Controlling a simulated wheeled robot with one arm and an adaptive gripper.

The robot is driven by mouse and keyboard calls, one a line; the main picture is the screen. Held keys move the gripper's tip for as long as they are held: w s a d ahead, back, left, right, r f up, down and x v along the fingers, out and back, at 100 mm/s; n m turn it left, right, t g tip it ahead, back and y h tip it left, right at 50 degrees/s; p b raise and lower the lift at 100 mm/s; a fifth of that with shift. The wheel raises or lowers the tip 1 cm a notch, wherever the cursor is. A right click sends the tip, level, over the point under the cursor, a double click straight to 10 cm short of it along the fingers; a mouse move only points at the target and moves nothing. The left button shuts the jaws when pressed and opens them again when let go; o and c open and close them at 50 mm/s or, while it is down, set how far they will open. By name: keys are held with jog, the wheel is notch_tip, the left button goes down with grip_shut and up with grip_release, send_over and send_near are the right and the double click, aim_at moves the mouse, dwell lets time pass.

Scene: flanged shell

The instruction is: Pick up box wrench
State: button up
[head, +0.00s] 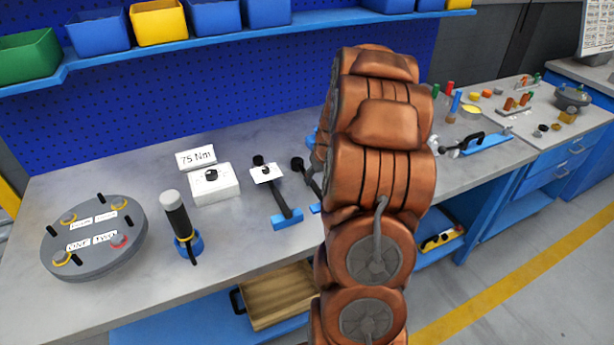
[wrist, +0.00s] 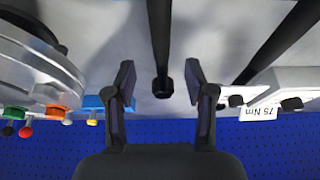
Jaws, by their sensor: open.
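In the wrist view a dark straight tool (wrist: 161,40) with a rounded end, likely the box wrench, runs down between my gripper's fingers. In the head view a dark tool (head: 303,168) shows beside my arm, which hides the rest of it; this seems to be the same one. My gripper (wrist: 163,92) is open, one finger on each side of the tool's rounded end. I see no contact; the height gap cannot be told. My arm hides the gripper in the head view.
A second dark tool (head: 284,198) sits on a blue holder to the left. Further left are the 75 Nm box (head: 215,188), a black-handled tool (head: 180,222) and a round grey disc (head: 90,262). A blue pegboard (head: 200,110) backs the bench.

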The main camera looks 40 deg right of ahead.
aim_at(314, 183)
jog(key=shift+p+x, duration=0.7)
jog(key=shift+x, duration=0.25)
jog(key=shift+p+x, duration=0.5)
jog(key=shift+x, duration=1.15)
jog(key=shift+w+r, duration=0.1)
grip_shut()
